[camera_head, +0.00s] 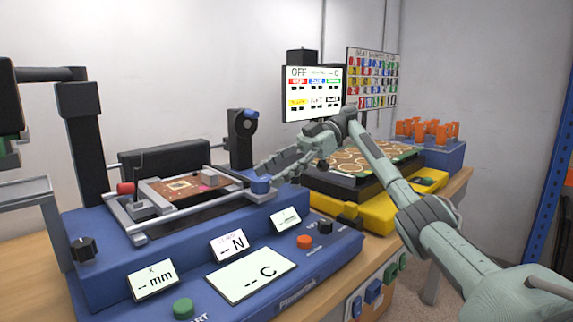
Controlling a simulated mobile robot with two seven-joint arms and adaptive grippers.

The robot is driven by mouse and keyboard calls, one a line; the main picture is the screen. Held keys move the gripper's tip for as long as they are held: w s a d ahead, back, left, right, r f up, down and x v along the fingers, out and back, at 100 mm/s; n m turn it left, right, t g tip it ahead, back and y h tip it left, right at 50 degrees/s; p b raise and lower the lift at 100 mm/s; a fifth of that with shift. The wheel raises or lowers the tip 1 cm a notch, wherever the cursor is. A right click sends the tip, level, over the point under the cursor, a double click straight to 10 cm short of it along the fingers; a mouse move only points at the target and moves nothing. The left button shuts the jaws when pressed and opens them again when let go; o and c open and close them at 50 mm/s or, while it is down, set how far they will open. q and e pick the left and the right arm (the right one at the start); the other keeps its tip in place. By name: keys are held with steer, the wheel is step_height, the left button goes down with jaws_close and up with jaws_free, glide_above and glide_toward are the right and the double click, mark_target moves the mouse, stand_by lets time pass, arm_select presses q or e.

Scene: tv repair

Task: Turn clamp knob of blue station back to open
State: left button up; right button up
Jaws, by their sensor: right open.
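The blue station (95,268) fills the lower left and centre. A grey metal clamp frame (133,227) on its top holds a reddish-brown circuit board (176,192). A blue knob (261,185) is at the right end of the clamp, and a red knob (125,188) is at its left. My right gripper (268,171) reaches in from the right, open, with its fingertips close above the blue knob. I cannot tell whether they touch it. My left gripper is not in view.
A yellow station (375,214) with a large board stands right of the blue one. Behind it are a screen reading OFF (313,92) and a blue bin (443,156) with orange parts. A black post (240,142) with another blue knob rises behind my right gripper.

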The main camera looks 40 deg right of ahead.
steer(key=shift+v, duration=2.3)
steer(key=shift+f, duration=0.1)
